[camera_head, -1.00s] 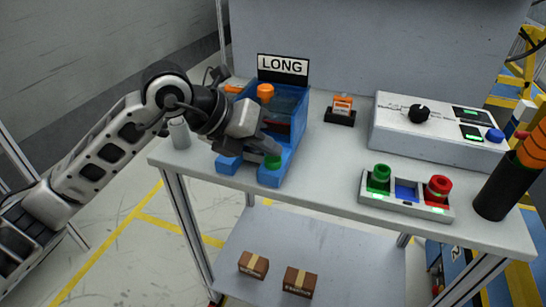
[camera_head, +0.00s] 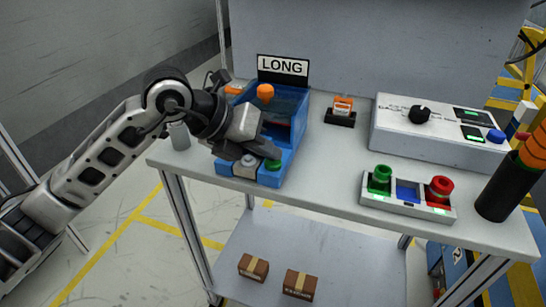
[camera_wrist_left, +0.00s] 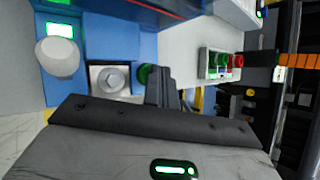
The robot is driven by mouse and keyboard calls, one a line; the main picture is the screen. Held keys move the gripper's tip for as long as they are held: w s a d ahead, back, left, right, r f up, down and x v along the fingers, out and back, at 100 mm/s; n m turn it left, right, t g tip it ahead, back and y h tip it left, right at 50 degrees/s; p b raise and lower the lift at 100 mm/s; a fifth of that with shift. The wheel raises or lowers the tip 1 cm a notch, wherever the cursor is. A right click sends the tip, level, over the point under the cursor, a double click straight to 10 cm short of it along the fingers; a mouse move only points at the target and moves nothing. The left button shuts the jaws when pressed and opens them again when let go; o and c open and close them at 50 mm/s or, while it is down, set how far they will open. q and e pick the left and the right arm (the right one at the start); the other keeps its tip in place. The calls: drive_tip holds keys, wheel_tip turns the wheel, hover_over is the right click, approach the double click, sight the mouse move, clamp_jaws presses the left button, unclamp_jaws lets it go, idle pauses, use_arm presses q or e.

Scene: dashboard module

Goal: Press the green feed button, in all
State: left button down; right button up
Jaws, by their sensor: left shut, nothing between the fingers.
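A green button (camera_head: 273,164) sits at the front right of the blue machine (camera_head: 292,135) labelled LONG. It also shows in the left wrist view (camera_wrist_left: 143,75), partly hidden by the fingers. My left gripper (camera_head: 268,151) is shut and empty, its tips very close above and beside this button; I cannot tell whether they touch it. A grey round part (camera_head: 249,160) on a square plate is left of the button. Another green button (camera_head: 380,174) stands on a grey control box, far from the gripper. My right gripper is not in view.
The control box also has a red button (camera_head: 440,187) and a blue panel. A larger white box (camera_head: 440,130) with a black knob stands behind it. A dark cylinder (camera_head: 499,195) is at the right edge. An orange item (camera_head: 342,106) sits behind; the tabletop between is clear.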

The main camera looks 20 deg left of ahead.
sight(267, 164)
use_arm(q)
drive_tip(key=shift+r+p, duration=0.6)
drive_tip(key=shift+r, duration=0.25)
wheel_tip(267, 164, up, 5)
drive_tip(key=p, duration=0.3)
drive_tip(key=shift+p, duration=0.4)
